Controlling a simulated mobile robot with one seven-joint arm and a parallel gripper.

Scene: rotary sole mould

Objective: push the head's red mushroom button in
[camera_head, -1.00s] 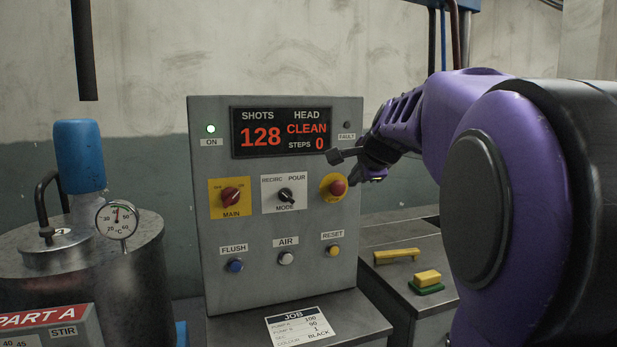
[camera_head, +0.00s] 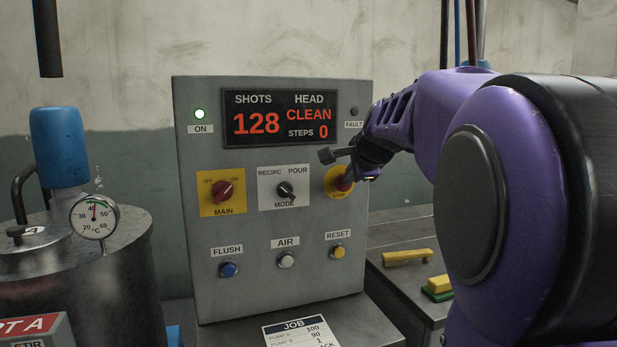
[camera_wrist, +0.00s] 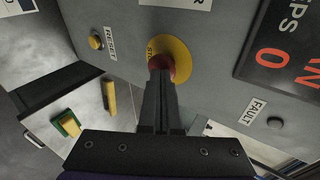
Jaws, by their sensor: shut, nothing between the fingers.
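The red mushroom button (camera_head: 345,184) sits on a yellow round plate at the right of the grey control panel (camera_head: 190,290). In the head view my gripper (camera_head: 352,178) covers much of the button. In the wrist view the red button (camera_wrist: 161,66) shows just beyond the fingertips, on its yellow plate (camera_wrist: 178,50). My gripper (camera_wrist: 159,84) is shut and empty, its tips at the button's face. They look to be touching it or very close; I cannot tell whether the button is pressed in.
The panel holds a display (camera_head: 280,118), a main switch (camera_head: 222,191), a mode knob (camera_head: 286,190), and flush (camera_head: 228,268), air (camera_head: 286,259) and reset (camera_head: 337,251) buttons. A metal tank (camera_head: 80,270) stands left. A bench with yellow items (camera_head: 407,257) lies right.

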